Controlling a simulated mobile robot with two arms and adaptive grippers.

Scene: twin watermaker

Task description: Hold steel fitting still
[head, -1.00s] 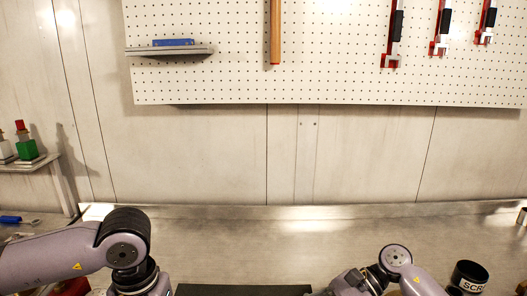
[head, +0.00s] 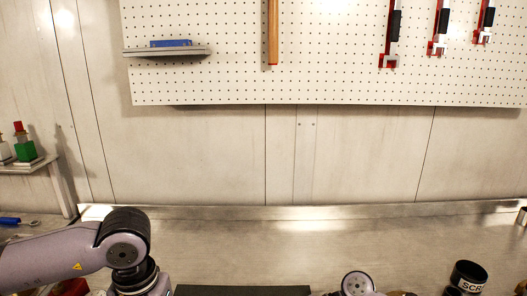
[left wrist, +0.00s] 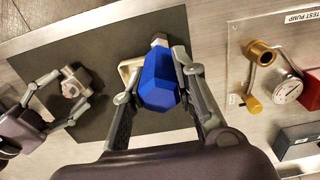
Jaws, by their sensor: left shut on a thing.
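In the left wrist view, my left gripper (left wrist: 158,82) is shut on a blue faceted piece (left wrist: 160,80) with a grey metal end (left wrist: 159,40). It is held above the dark mat (left wrist: 110,45). The steel fitting (left wrist: 75,82) is at the left of the mat, apart from the blue piece. My right gripper (left wrist: 66,92) has its fingers on either side of the fitting. Whether they press on it cannot be told. In the head view, both grippers are below the frame.
A panel marked TEST PUMP (left wrist: 300,18) with brass parts (left wrist: 260,52) and a gauge (left wrist: 288,91) lies at right. A black pot (head: 469,276) stands at right. The back of the bench is clear.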

